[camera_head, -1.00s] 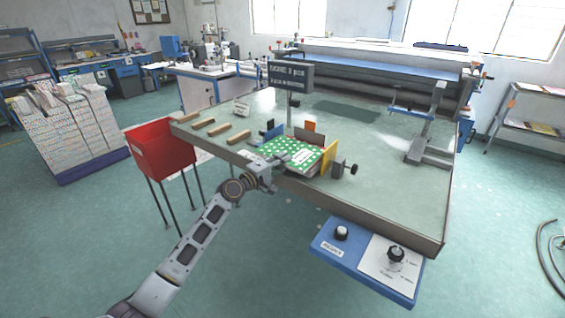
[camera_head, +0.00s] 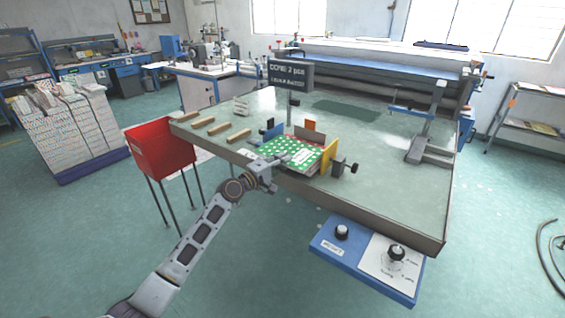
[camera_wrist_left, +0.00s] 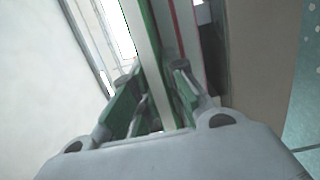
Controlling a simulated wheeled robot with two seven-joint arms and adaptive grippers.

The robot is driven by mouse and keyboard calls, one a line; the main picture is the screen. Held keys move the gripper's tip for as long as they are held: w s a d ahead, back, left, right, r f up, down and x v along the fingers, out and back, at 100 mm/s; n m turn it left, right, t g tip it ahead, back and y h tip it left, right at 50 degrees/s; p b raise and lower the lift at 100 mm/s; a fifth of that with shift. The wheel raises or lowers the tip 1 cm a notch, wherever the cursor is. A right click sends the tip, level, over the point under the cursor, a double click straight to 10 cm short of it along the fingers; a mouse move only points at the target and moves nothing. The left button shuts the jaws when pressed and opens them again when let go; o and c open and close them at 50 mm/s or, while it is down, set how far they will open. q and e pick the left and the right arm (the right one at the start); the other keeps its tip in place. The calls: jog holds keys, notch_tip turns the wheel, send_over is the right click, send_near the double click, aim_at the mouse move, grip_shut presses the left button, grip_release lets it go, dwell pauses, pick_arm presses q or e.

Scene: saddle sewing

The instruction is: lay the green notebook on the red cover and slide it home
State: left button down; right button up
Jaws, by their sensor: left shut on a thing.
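The green notebook (camera_head: 283,147), with white dots and a pale label, lies flat at the table's front edge against a yellow upright plate. My left gripper (camera_head: 274,162) is at the notebook's front left edge. In the left wrist view, my left gripper (camera_wrist_left: 154,72) is shut on the green notebook (camera_wrist_left: 150,45), whose pale edge runs between the fingers. A thin red line (camera_wrist_left: 185,35) runs alongside; it may be the red cover's edge. The red cover is otherwise mostly hidden under the notebook. My right gripper is not in view.
A yellow plate (camera_head: 329,152) and a black clamp knob (camera_head: 351,169) stand right of the notebook. A dark sign (camera_head: 290,74) rises behind it. Wooden strips (camera_head: 211,130) lie left. A red bin (camera_head: 163,150) stands left of the table. The table's right side is largely clear.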

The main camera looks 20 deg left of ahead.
pick_arm(q)
jog(key=c, duration=1.4)
grip_release()
jog(key=shift+o, duration=0.2)
jog(key=shift+f, duration=0.15)
jog(key=shift+s, duration=0.15)
jog(key=d+v, duration=0.1)
jog(key=v, duration=0.8)
jog(key=shift+s, duration=0.6)
dwell(0.9)
dwell(0.5)
